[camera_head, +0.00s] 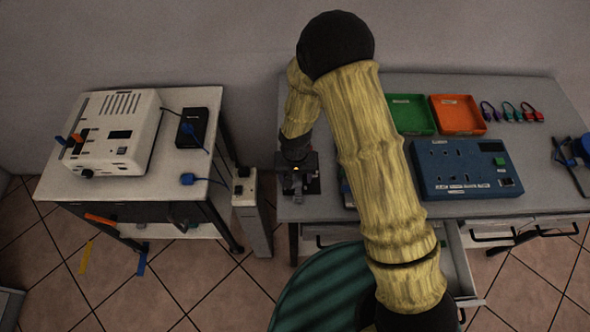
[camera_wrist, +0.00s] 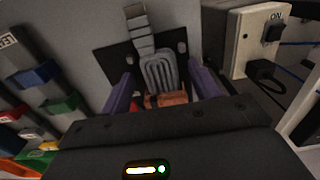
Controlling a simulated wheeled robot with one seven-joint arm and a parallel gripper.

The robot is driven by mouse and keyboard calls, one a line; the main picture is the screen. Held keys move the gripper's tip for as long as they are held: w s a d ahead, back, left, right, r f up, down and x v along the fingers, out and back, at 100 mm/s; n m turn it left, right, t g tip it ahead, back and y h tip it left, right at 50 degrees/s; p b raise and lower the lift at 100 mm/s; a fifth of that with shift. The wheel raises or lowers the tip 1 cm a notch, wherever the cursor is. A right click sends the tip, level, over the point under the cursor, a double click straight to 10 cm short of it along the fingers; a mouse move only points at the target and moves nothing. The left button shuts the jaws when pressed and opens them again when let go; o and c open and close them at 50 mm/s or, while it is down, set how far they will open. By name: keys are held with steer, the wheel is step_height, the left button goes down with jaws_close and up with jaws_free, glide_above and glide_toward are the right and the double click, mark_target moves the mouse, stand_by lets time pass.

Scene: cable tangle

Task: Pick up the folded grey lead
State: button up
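The folded grey lead (camera_wrist: 158,72) lies in several parallel loops in the wrist view, with a ribbed grey end (camera_wrist: 139,28) pointing away from my gripper. A copper-orange piece (camera_wrist: 165,100) shows at its near end; I cannot tell whether it is a band on the lead. My gripper (camera_wrist: 163,82) is open, its two purple fingers on either side of the lead with gaps showing. Dark pieces show beside the lead past the fingers. In the head view my gripper (camera_head: 297,170) is over the left end of the right-hand bench, and the lead is mostly hidden there.
A white switch box (camera_wrist: 245,40) with a black plug stands close on the right in the wrist view. Coloured clips (camera_wrist: 45,90) lie at the left. On the right-hand bench (camera_head: 528,148) are a blue panel (camera_head: 468,185), a green tray (camera_head: 410,112) and an orange tray (camera_head: 457,113).

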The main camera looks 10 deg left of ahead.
mark_target(296, 178)
steer(key=c, duration=1)
steer(key=shift+o, duration=0.2)
step_height(296, 178, up, 10)
steer(key=b, duration=0.1)
steer(key=shift+w, duration=0.1)
